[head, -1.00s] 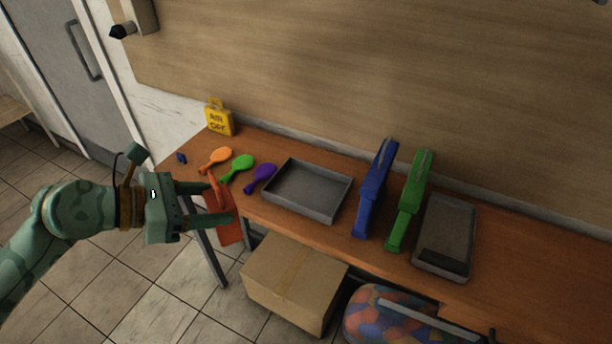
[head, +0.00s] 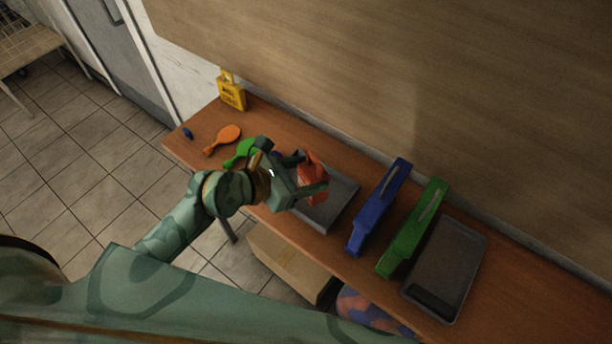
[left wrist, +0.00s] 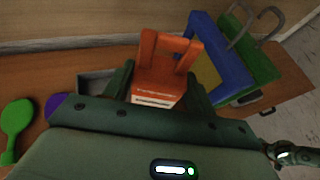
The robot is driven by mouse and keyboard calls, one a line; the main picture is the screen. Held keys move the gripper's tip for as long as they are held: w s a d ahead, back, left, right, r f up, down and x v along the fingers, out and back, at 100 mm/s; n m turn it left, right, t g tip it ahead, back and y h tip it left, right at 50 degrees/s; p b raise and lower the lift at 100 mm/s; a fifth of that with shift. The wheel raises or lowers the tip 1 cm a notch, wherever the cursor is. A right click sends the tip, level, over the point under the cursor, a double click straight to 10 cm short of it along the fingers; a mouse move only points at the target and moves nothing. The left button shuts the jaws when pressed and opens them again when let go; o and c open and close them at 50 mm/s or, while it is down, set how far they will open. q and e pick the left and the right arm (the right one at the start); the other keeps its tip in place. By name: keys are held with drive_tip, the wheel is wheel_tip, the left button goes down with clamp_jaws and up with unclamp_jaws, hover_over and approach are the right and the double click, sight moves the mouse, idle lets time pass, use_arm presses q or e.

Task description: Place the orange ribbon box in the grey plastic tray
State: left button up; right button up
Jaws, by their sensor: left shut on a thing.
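The orange ribbon box (head: 313,182) is in my left gripper (head: 306,176), with its raised handle showing in the left wrist view (left wrist: 168,66). The fingers are shut on its two sides. In the head view the box appears over the grey plastic tray (head: 346,208), whose left part is hidden behind my gripper and the box. I cannot tell whether the box touches the tray. In the left wrist view a little of the tray (left wrist: 93,83) shows left of the box. Part of my right arm (left wrist: 290,155) shows at the lower right there.
Blue (head: 380,207) and green (head: 412,228) handled boxes stand right of the tray, then a flat grey device (head: 452,260). A cardboard box (head: 285,263) sits below the table.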

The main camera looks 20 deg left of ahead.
sight(306, 169)
use_arm(q)
drive_tip(key=w+f+b, duration=0.1)
drive_tip(key=w+f, duration=0.1)
drive_tip(key=f, duration=0.1)
drive_tip(key=w+a+f+b, duration=0.1)
drive_tip(key=w+f, duration=0.1)
drive_tip(key=f, duration=0.1)
drive_tip(key=w+a+f+b, duration=0.1)
drive_tip(key=w+f+b, duration=0.1)
drive_tip(key=f, duration=0.1)
drive_tip(key=shift+f, duration=0.4)
drive_tip(key=shift+r, duration=0.1)
drive_tip(key=o, duration=1)
drive_tip(key=shift+o, duration=0.2)
